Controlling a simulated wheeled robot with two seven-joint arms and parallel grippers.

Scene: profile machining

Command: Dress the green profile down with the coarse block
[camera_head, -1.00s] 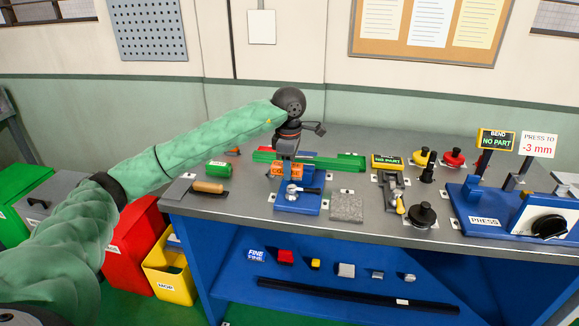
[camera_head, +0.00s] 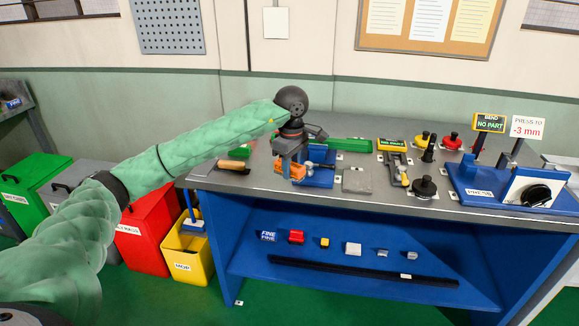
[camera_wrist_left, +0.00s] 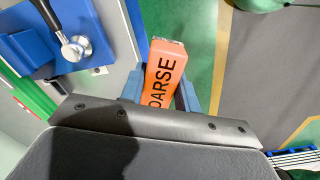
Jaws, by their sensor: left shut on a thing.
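My left gripper (camera_wrist_left: 162,90) is shut on the orange coarse block (camera_wrist_left: 163,75), whose lettering shows partly as "OARSE". In the head view the block (camera_head: 290,169) hangs at the bench's front edge, just left of the blue clamp fixture (camera_head: 320,178). The green profile (camera_head: 350,145) lies behind the fixture, partly hidden by my wrist. In the left wrist view the profile (camera_wrist_left: 30,95) shows at the left edge, apart from the block, and the fixture's metal-knobbed lever (camera_wrist_left: 75,48) is at upper left. My right gripper is not in view.
A wooden-handled tool (camera_head: 233,165) lies left of the block. A grey stone-like plate (camera_head: 357,180) lies right of the fixture. Farther right are a gauge (camera_head: 397,168), dark knobs and a blue press (camera_head: 480,190). Red (camera_head: 145,230) and yellow (camera_head: 187,255) bins stand below left.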

